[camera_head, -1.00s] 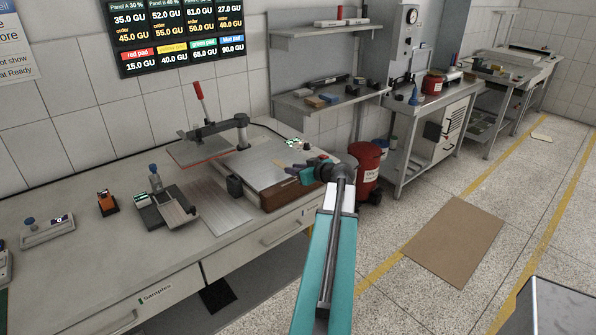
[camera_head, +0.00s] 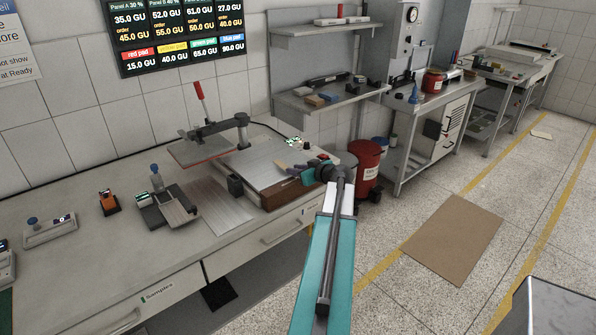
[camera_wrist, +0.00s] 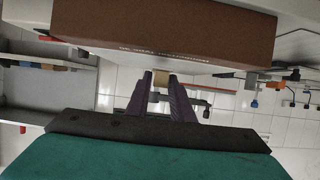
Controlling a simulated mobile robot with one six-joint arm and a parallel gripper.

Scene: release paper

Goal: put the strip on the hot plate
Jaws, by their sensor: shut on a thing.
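My gripper (camera_wrist: 161,84) shows in the wrist view with its two purple fingers shut on a small tan strip (camera_wrist: 161,76). Only a short part of the strip shows between the fingertips. In the head view my gripper (camera_head: 291,169) is over the right part of a flat pale metal-topped slab with a reddish-brown front, which looks like the hot plate (camera_head: 262,168). The slab's brown side (camera_wrist: 165,35) fills the top of the wrist view, with small lettering I cannot read. I cannot tell whether the strip touches the slab.
A lever device with a red handle (camera_head: 200,92) stands at the slab's left, and a small dark block (camera_head: 235,186) at its front-left corner. A grey instrument (camera_head: 166,208) and orange item (camera_head: 109,202) stand further left. A red bin (camera_head: 366,165) stands right of the bench.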

